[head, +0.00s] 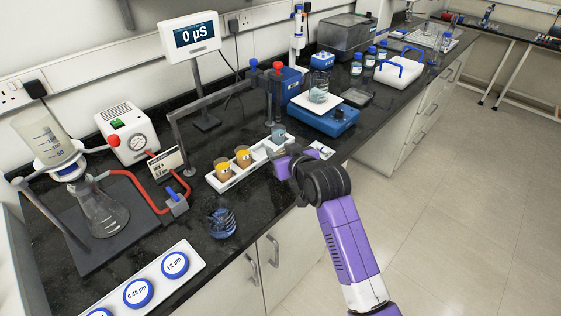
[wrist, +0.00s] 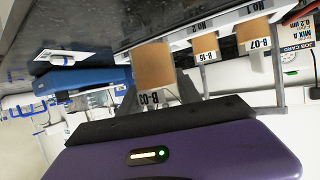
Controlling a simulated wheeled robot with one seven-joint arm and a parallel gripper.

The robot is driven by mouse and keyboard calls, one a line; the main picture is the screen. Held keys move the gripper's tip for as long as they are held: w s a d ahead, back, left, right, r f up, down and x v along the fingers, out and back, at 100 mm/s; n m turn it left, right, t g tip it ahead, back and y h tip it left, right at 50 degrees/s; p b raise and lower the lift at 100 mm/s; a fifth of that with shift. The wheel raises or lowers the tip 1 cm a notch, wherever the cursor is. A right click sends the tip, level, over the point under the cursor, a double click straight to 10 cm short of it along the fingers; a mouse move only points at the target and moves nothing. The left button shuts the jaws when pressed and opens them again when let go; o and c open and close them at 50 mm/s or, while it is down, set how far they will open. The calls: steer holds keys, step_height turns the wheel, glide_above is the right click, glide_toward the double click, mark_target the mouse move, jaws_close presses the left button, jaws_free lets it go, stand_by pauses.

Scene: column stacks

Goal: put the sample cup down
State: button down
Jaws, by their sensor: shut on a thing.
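My gripper (wrist: 155,108) is shut on an orange-brown sample cup labelled B-03 (wrist: 153,65). In the wrist view, which is upside down, the cup looks upright. Its base is close to the bench or tray; I cannot tell if it touches. In the head view my gripper (head: 287,160) is at the bench's front edge, beside the right part of the white cup tray (head: 226,184), and the held cup is not clear there. The tray holds two orange cups, B-07 (head: 222,168) and B-15 (head: 243,157).
A blue balance (head: 325,120) with a white pan stands right of the tray. A grey metal frame (head: 180,130) rises behind the tray. A job card (head: 167,162) and a flask (head: 103,215) stand to the left. A dark blue glass item (head: 222,222) is in front.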

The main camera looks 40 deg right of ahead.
steer(key=shift+f, duration=2)
steer(key=shift+f, duration=0.1)
steer(key=c, duration=0.8)
jaws_free()
steer(key=shift+c, duration=0.2)
steer(key=shift+s+r, duration=0.15)
steer(key=shift+r, duration=0.05)
steer(key=v, duration=1.1)
steer(key=shift+s+b, duration=0.3)
steer(key=shift+b, duration=0.05)
